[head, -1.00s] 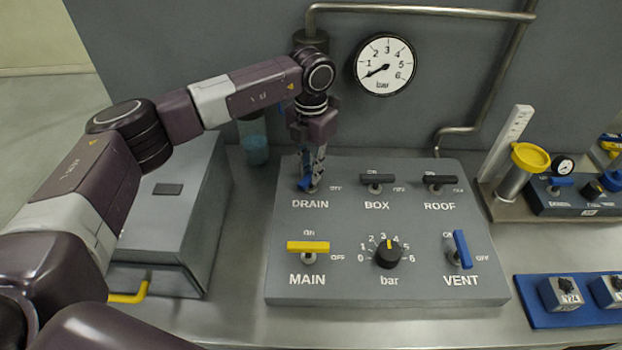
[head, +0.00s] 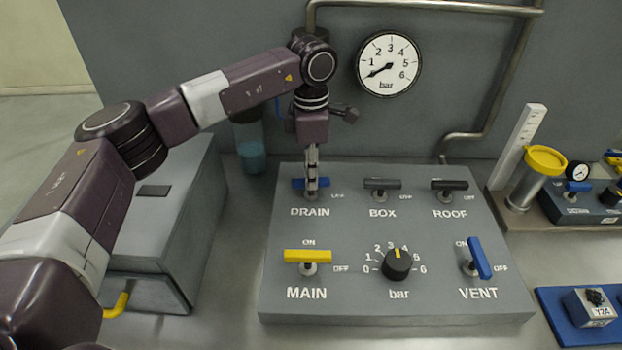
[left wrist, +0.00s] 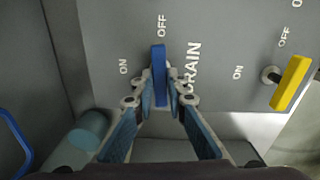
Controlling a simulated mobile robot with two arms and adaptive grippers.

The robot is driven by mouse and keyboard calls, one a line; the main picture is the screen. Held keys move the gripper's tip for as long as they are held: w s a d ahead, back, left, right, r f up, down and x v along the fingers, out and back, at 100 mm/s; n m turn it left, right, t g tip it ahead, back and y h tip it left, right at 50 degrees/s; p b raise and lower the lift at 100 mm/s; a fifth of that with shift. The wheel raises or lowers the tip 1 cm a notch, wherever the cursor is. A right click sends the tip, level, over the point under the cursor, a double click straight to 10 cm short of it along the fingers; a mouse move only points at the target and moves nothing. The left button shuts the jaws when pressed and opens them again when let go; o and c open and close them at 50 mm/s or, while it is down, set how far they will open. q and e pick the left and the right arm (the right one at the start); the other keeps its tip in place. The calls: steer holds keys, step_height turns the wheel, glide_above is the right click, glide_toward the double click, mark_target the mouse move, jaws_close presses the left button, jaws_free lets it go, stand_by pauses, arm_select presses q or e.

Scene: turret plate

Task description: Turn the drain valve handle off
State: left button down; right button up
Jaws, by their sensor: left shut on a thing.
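The drain valve handle (head: 298,183) is a blue bar at the upper left of the grey panel (head: 350,306), above the word DRAIN. In the head view it lies left to right, in line with its OFF mark; my fingers hide its middle. My left gripper (head: 311,190) reaches down onto it from above and is shut on it. In the left wrist view the blue handle (left wrist: 159,75) stands between the two fingertips (left wrist: 160,98), with one end towards OFF and ON off to its left. My right gripper is not in view.
Close by are the black BOX handle (head: 381,184), the yellow MAIN handle (head: 307,256), the black bar knob (head: 397,264) and the blue VENT handle (head: 480,257). A grey box (head: 165,225) stands left of the panel.

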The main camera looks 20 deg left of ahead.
arm_select(q)
steer(key=shift+r+m, duration=0.1)
steer(key=shift+m, duration=0.4)
steer(key=c, duration=1.9)
jaws_free()
steer(key=shift+c, duration=0.2)
step_height(320, 180, up, 12)
